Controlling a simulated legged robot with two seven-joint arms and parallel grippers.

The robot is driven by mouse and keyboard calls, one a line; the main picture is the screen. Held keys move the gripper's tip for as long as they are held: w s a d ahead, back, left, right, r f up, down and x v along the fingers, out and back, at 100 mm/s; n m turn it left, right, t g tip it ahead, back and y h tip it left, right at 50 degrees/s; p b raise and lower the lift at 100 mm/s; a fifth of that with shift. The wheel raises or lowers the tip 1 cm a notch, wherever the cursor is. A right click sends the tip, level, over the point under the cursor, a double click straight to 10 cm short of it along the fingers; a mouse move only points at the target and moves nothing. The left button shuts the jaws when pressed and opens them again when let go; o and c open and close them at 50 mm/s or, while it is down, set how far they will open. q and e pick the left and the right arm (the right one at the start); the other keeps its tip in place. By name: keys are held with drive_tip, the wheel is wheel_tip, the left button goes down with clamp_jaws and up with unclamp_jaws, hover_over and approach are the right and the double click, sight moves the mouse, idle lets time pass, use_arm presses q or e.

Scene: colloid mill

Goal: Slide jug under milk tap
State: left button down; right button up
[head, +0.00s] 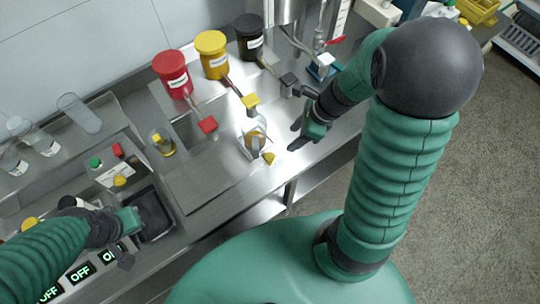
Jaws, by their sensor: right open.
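A small clear jug-like vessel (245,146) with yellow and grey parts stands on the steel counter, in front of the yellow tap block. My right gripper (294,136) is just to its right, open and empty, with its dark fingers apart and not clearly touching it. A metal tap with a red lever (333,41) is at the top; I cannot tell for sure that it is the milk tap. My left gripper (126,250) is over the front left of the counter, near a dark tray, its fingers too unclear to read.
A glass with yellow contents (163,145) is at left. Bare counter lies left of the jug.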

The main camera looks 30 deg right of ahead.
drive_tip(key=b, duration=0.2)
approach(269, 156)
drive_tip(key=d+f, duration=0.1)
drive_tip(key=d, duration=0.1)
drive_tip(key=a+f, duration=0.2)
drive_tip(key=w+a+f+b, duration=0.1)
drive_tip(key=a+f, duration=0.1)
drive_tip(key=a+f+b, duration=0.1)
drive_tip(key=a+f, duration=0.1)
drive_tip(key=shift+w, duration=0.35)
drive_tip(key=shift+w+f, duration=0.1)
drive_tip(key=shift+f, duration=0.2)
drive_tip(key=d, duration=0.2)
drive_tip(key=shift+d+f, duration=0.25)
drive_tip(key=shift+f, duration=0.05)
drive_tip(key=shift+d, duration=0.2)
drive_tip(key=shift+c, duration=0.4)
drive_tip(key=shift+a, duration=0.1)
drive_tip(key=shift+c, duration=1.3)
drive_tip(key=shift+a+r, duration=0.1)
drive_tip(key=shift+a, duration=0.2)
drive_tip(key=shift+c, duration=1.1)
drive_tip(key=shift+a+r, duration=0.15)
drive_tip(key=shift+a, duration=0.55)
clamp_jaws()
drive_tip(key=shift+d, duration=0.7)
use_arm(q)
drive_tip(key=f, duration=0.5)
drive_tip(key=shift+s+a, duration=0.1)
drive_tip(key=shift+a, duration=0.15)
